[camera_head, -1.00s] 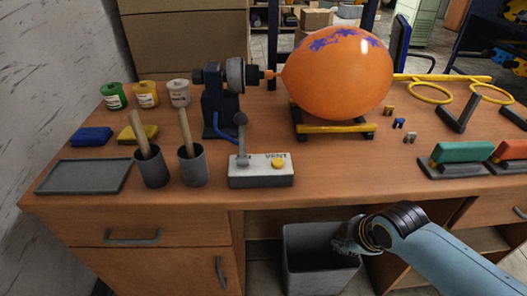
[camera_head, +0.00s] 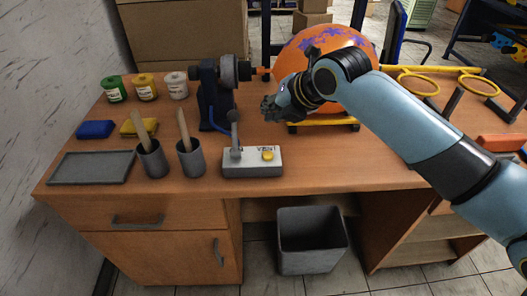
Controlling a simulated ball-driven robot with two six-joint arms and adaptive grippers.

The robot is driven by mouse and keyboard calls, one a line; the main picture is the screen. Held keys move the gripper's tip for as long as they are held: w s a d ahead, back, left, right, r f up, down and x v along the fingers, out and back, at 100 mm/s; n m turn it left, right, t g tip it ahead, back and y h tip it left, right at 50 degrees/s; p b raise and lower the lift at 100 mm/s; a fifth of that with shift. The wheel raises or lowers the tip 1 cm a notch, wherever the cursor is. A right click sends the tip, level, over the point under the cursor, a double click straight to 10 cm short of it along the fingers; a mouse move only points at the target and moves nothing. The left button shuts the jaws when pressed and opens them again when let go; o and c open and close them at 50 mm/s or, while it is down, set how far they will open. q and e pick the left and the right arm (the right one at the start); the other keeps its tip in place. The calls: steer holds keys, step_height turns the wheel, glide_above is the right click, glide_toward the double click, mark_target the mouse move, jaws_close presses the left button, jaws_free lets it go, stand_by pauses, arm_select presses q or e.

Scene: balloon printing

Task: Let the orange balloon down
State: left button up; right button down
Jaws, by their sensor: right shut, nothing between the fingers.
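The orange balloon (camera_head: 316,43), with purple print on its top, is still large and round. It sits on a yellow-railed cradle (camera_head: 330,121), with its neck at the black and grey inflator (camera_head: 229,75) on its left. The white vent box (camera_head: 251,170) stands at the table's front with a grey upright lever (camera_head: 234,136) and a yellow button (camera_head: 268,155). My right gripper (camera_head: 269,108) is shut and empty. It appears above and behind the vent box, in front of the balloon. My right arm hides the balloon's lower right part. My left gripper is not in view.
Two grey cups (camera_head: 190,159) with wooden handles stand left of the vent box, beside a grey tray (camera_head: 92,167). Paint jars (camera_head: 146,87) and blue (camera_head: 96,129) and yellow pads lie behind. Yellow rings (camera_head: 418,84) are at right. A grey bin (camera_head: 312,241) stands below.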

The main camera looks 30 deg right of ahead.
steer(key=shift+f, duration=0.15)
steer(key=b, duration=0.7)
glide_above(270, 153)
step_height(270, 153, down, 8)
steer(key=shift+r, duration=0.2)
steer(key=shift+f+b, duration=0.4)
steer(key=shift+f, duration=0.15)
steer(key=shift+f, duration=0.1)
stand_by(0.5)
steer(key=shift+f, duration=0.3)
steer(key=shift+f+b, duration=0.45)
steer(key=shift+f, duration=0.05)
stand_by(4.6)
